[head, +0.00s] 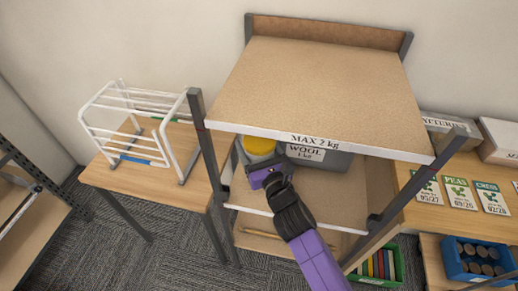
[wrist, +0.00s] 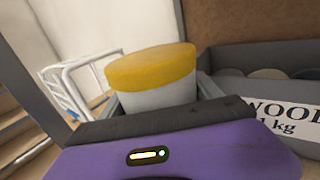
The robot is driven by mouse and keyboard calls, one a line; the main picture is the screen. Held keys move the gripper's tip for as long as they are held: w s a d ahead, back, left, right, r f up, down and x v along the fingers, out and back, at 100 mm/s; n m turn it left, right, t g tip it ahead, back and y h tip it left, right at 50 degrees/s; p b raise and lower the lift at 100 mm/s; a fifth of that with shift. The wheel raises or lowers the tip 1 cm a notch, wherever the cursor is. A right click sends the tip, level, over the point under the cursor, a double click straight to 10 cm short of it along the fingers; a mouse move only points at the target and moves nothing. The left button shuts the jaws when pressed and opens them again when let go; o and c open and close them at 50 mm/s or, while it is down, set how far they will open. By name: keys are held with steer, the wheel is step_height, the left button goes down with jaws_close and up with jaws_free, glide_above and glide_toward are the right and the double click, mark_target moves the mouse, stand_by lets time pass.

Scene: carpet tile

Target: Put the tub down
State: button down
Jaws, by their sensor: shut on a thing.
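The tub (head: 259,146) has a yellow lid and a pale body. It is at the left side of the shelf unit, under the top board. In the wrist view the tub (wrist: 155,80) stands upright just beyond the purple gripper body, its lower part hidden. My gripper (head: 262,168) reaches in from the front and is shut on the tub. The fingers are mostly hidden in both views. I cannot tell whether the tub's base touches the shelf board (head: 335,205).
A grey bin (head: 330,160) labelled WOOL stands right of the tub. The top board (head: 310,85), marked MAX 2 kg, is close overhead. Grey posts (head: 208,150) flank the shelf. A white rack (head: 135,130) stands on the left table. The shelf's front right is clear.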

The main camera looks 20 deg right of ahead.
steer(key=shift+w+r, duration=0.3)
steer(key=shift+r, duration=0.05)
steer(key=f+b, duration=0.1)
steer(key=f, duration=0.1)
steer(key=f+b, duration=0.1)
steer(key=b, duration=0.1)
steer(key=shift+w+f, duration=0.2)
steer(key=shift+f, duration=0.25)
